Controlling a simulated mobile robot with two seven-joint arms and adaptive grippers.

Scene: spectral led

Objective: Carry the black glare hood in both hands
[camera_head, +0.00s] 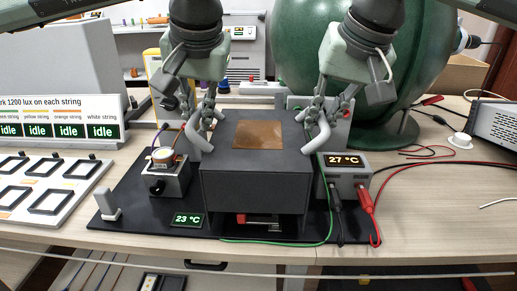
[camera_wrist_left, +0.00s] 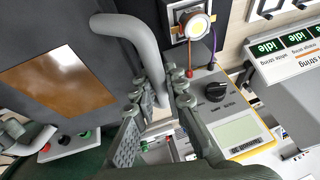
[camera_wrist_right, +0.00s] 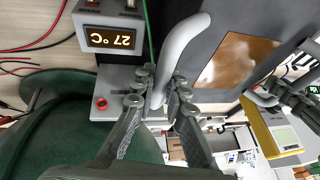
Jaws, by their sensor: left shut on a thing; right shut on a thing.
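The black glare hood (camera_head: 255,185) is a dark box with a copper-coloured window (camera_head: 259,135) on top and a grey bent handle on each side. It stands over the black base board, and I cannot tell whether it touches the board. My left gripper (camera_head: 199,128) is shut on the left handle (camera_wrist_left: 128,38), which also shows at the hood's left side. My right gripper (camera_head: 318,117) is shut on the right handle (camera_wrist_right: 181,42). A red and white part (camera_head: 258,219) shows through the opening under the hood's front.
A small lamp unit (camera_head: 168,178) stands close left of the hood. A 27 °C display box (camera_head: 346,177) with red, black and green leads stands close right. A 23 °C display (camera_head: 188,220) lies in front. A large green sphere (camera_head: 400,70) stands behind right.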

